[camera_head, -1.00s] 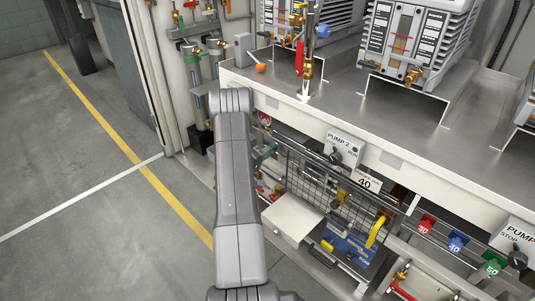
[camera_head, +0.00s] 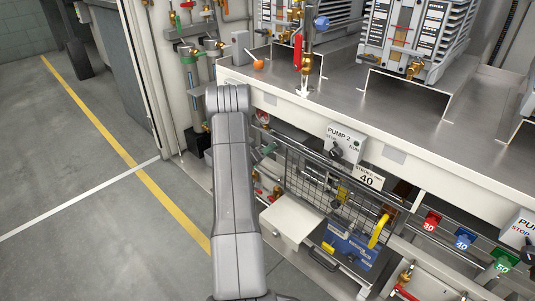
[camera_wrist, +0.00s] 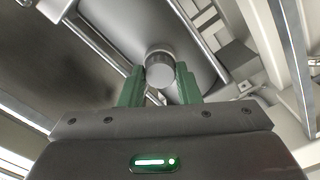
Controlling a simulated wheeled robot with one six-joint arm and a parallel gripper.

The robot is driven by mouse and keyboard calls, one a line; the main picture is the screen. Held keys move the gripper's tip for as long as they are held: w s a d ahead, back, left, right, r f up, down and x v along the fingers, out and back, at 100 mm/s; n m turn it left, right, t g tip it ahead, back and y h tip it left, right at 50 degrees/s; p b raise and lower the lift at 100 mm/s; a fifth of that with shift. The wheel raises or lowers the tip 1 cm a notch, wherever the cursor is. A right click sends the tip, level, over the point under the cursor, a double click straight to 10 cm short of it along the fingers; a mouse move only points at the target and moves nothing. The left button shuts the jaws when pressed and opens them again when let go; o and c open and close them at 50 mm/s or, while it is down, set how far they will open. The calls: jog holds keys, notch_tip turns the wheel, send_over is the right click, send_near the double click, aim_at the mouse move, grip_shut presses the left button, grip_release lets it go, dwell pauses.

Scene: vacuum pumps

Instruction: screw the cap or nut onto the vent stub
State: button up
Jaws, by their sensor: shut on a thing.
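My gripper (camera_wrist: 158,82) shows in the wrist view, with its two green fingers shut on a round grey metal cap (camera_wrist: 160,74). The cap's flat round face points toward the wrist camera, and its ribbed side shows above. The cap hides whatever lies directly behind it, so I cannot see the vent stub or tell whether the cap touches it. In the head view my own arm covers the left middle, and I cannot make out my gripper there.
In the wrist view a metal rail (camera_wrist: 100,45) runs diagonally close by on the left. In the head view a bench (camera_head: 345,98) carries pumps, with a PUMP 2 switch box (camera_head: 345,144) on its front. A wire mesh guard (camera_head: 320,180) stands below. The floor at left is clear.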

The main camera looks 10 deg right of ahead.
jog(key=shift+m, duration=5.2)
jog(key=o, duration=1.1)
jog(key=shift+o, duration=0.2)
